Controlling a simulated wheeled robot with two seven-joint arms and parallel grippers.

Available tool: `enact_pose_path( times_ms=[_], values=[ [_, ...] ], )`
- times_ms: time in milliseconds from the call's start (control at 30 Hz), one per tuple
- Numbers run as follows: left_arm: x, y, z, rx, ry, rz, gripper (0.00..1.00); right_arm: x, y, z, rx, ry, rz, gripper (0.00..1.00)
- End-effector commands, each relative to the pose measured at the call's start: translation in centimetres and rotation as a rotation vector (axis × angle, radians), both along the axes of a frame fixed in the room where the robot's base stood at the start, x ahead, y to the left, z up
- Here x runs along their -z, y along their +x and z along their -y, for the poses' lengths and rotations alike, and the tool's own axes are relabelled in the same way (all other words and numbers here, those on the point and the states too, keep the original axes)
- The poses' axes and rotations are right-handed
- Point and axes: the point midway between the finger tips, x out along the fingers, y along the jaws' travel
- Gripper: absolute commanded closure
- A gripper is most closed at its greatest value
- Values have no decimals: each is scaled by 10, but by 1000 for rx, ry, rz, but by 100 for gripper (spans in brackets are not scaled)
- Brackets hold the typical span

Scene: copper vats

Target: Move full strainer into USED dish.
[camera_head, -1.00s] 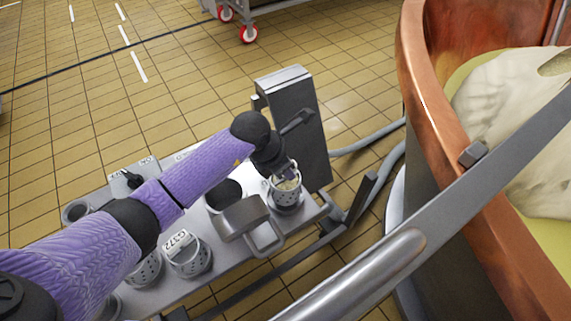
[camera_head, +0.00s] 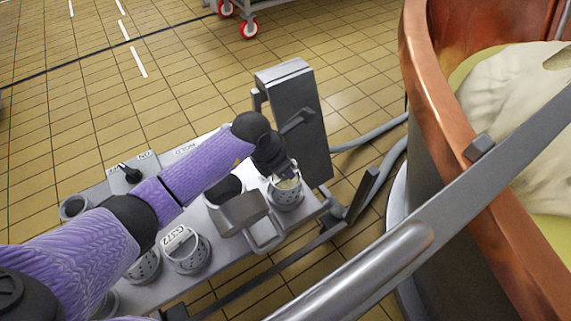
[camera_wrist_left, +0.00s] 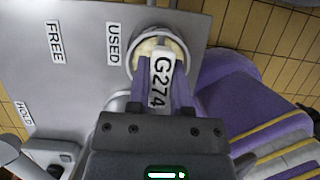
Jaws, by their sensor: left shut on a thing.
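A perforated metal strainer (camera_head: 285,194) filled with pale curd is at the right end of the steel bench. My left gripper (camera_head: 284,172) is shut on its tag (camera_wrist_left: 160,80), which reads G274. In the left wrist view the round top of the strainer (camera_wrist_left: 145,50) shows right beside the USED label (camera_wrist_left: 113,43). The strainer looks upright. The USED dish is hidden under or around it, and I cannot tell whether the strainer rests on its bottom. A FREE label (camera_wrist_left: 55,42) lies further left. My right gripper is not in view.
Tagged strainers (camera_head: 185,252) stand at the bench's front edge. A steel post (camera_head: 293,120) stands behind. A steel bar crosses the foreground beside the copper vat (camera_head: 425,90).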

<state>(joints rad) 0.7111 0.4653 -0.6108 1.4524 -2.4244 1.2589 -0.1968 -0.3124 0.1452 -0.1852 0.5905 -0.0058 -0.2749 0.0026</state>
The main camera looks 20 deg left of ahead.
Motion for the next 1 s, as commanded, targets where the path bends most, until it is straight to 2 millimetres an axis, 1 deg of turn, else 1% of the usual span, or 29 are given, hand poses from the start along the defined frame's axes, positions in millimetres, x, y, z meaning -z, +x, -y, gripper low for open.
enact_pose_path(
  times_ms=[133, 367, 400, 467, 500, 567, 767, 833, 867, 1000],
  values=[
    [3, 0, 0, 0, 0, 0, 100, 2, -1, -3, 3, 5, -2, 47],
    [3, 0, 0, 0, -1, 1, 100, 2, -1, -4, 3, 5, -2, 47],
    [3, 0, 0, 0, -1, 1, 66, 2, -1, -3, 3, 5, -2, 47],
    [3, 0, 0, 0, -1, 1, 53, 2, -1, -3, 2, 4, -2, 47],
    [3, 0, 0, 0, -1, 1, 44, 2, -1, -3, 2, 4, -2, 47],
    [3, 0, 0, 0, 0, 0, 33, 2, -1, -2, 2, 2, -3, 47],
    [3, 0, 0, 0, 0, 0, 33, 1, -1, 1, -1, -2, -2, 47],
    [-2, -1, -1, -1, 1, 2, 33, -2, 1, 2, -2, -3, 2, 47],
    [-8, -2, -2, 0, 1, 4, 33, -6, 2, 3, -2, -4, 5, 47],
    [-46, -12, -11, -1, 3, 8, 33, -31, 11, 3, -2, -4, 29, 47]
  ],
)
